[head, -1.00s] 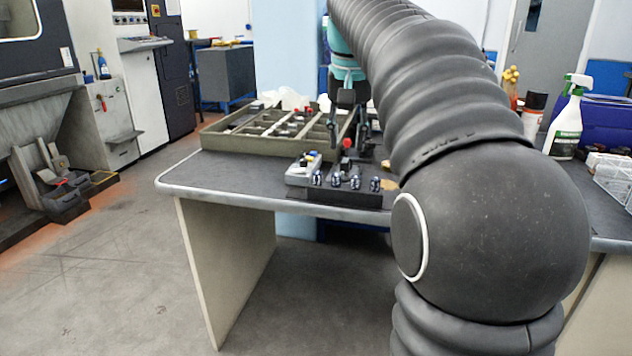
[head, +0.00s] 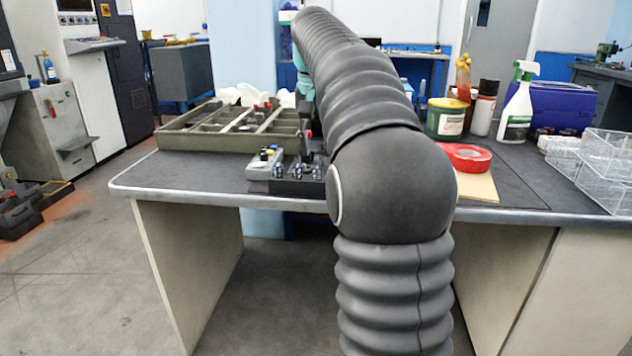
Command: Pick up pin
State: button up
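My arm reaches over the bench, and its bulk covers much of my gripper (head: 306,110). Only a narrow dark part of the gripper shows at the arm's left edge, so I cannot tell whether its fingers are open or hold anything. Below it stands a dark upright piece with a red top (head: 308,134). A black block (head: 288,187) with several small shiny dark pins (head: 297,171) sits near the bench's front edge, its right end partly hidden by my arm. I cannot single out one pin as the task's pin.
A grey box with coloured pieces (head: 262,166) stands left of the block. Behind is a compartmented tray (head: 185,141). Right of my arm are red tape (head: 464,157), a tub (head: 445,119), a spray bottle (head: 518,108) and clear boxes (head: 608,160). The bench (head: 150,180) is bare at its left front.

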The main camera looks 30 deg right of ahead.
aim_at(317, 167)
jog(key=shift+w+d+f+b, duration=0.1)
jog(key=shift+f+b, duration=0.1)
jog(key=shift+f, duration=0.7)
jog(key=shift+w+d+f+b, duration=0.15)
jog(key=shift+f+b, duration=0.1)
jog(key=shift+f, duration=0.65)
jog(key=shift+w+d+f+b, duration=0.1)
jog(key=shift+f+b, duration=0.1)
jog(key=shift+f, duration=0.7)
grip_shut()
